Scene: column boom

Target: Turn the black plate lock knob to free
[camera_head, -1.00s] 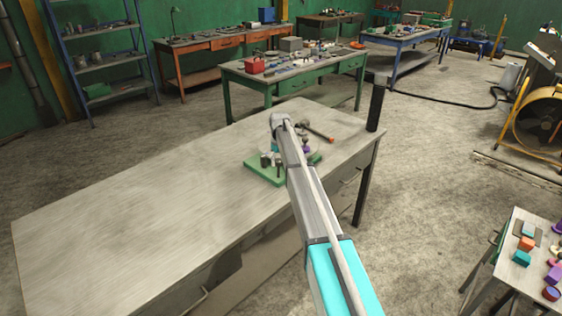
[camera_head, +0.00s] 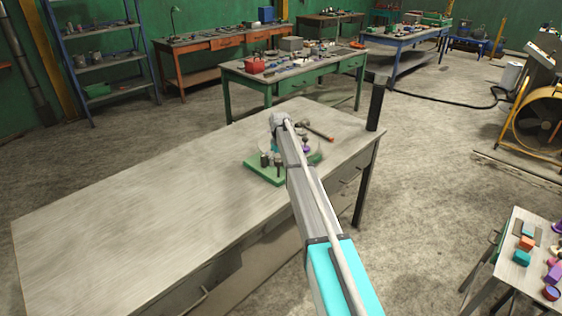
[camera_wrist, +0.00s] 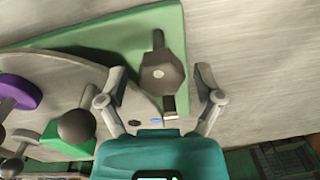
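In the wrist view, a dark hexagonal knob (camera_wrist: 163,73) with a pale dot on its face lies between my gripper's fingers; a bar runs through it. I take it for the black plate lock knob. It sits over a green base (camera_wrist: 125,35), which carries a grey round plate (camera_wrist: 60,66). My gripper (camera_wrist: 161,78) is open, with a gap between the knob and each finger. In the head view the green base (camera_head: 262,178) sits on the workbench, with dark posts at its front. My arm hides part of it and most of my gripper.
A purple knob (camera_wrist: 18,91), a dark ball knob (camera_wrist: 76,126) and a green block (camera_wrist: 62,143) are on the round plate. A hammer (camera_head: 318,131) lies behind the fixture. A black post (camera_head: 376,103) stands at the bench corner. The workbench's left side (camera_head: 130,205) is clear.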

